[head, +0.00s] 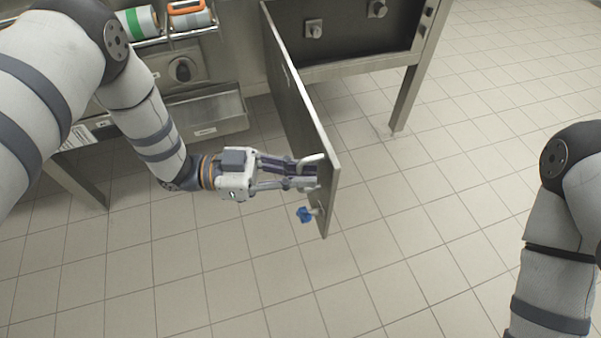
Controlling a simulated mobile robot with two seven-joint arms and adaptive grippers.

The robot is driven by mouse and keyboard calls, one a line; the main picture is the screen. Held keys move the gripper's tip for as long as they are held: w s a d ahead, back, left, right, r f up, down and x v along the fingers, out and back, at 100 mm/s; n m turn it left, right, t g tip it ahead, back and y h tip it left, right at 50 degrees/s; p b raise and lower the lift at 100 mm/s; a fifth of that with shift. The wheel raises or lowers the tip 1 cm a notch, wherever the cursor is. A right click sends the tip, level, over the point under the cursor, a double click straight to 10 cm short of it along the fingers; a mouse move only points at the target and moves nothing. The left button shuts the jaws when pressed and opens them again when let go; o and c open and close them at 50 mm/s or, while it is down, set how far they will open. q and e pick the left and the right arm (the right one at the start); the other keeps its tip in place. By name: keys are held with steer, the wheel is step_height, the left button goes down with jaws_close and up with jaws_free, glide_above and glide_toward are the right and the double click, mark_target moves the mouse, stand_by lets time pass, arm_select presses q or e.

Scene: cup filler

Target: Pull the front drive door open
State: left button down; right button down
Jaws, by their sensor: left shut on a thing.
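The front drive door (292,104) is a thin grey metal panel, swung out from the machine and seen nearly edge-on. Its hinge side is at the top, at the machine's front. A light metal handle (313,159) sits near its free edge, and a blue knob (305,214) sticks out below it. My left gripper (308,174) is at the handle on the door's left face, with its fingers shut on it. The fingers partly hide the handle. My right arm shows at the right edge; its gripper is out of view.
The machine's dark opening (345,30) with metal knobs lies behind the door. A metal leg (407,97) stands right of it. A metal bin (206,113), a rotary switch (183,69) and a shelf with rolls (138,22) are at upper left. The tiled floor is clear.

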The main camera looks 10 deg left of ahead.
arm_select(q)
steer(key=shift+a, duration=0.1)
stand_by(0.3)
steer(key=c, duration=2)
jaws_free()
steer(key=shift+o, duration=0.2)
steer(key=shift+a, duration=0.15)
steer(key=s+a, duration=0.2)
steer(key=a, duration=0.9)
steer(key=shift+a, duration=0.3)
